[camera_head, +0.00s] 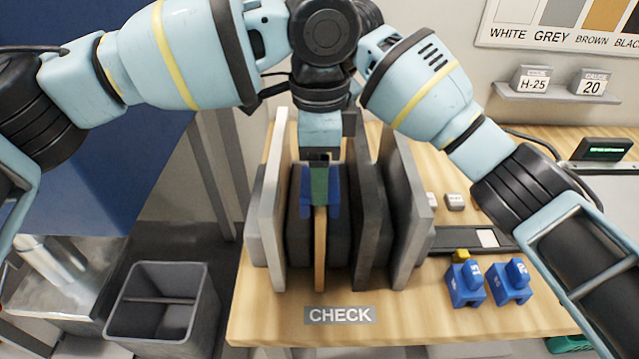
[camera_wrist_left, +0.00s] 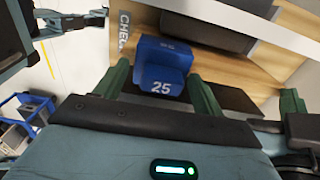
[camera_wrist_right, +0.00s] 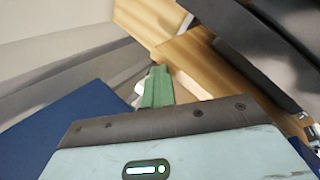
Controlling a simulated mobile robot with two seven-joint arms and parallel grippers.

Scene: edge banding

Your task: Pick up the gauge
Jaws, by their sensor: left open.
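The blue gauge marked 25 (camera_wrist_left: 160,68) is between the spread green fingers of my left gripper (camera_wrist_left: 160,88), with the fingers apart. In the head view the gauge (camera_head: 306,195) sits at the top of an upright board with a wood-coloured edge (camera_head: 320,255), partly hidden by a green finger of my left gripper (camera_head: 320,180). I cannot tell if the fingers touch it. My right gripper (camera_wrist_right: 155,88) shows its green fingers together at the middle, with no gauge seen in them. In the head view it is hidden behind the arms.
Grey upright panels (camera_head: 270,200) (camera_head: 400,200) flank the board closely. Two other blue gauges (camera_head: 465,285) (camera_head: 511,282) stand on the table at right. A CHECK label (camera_head: 340,315) marks the front edge. A grey bin (camera_head: 160,330) stands at lower left.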

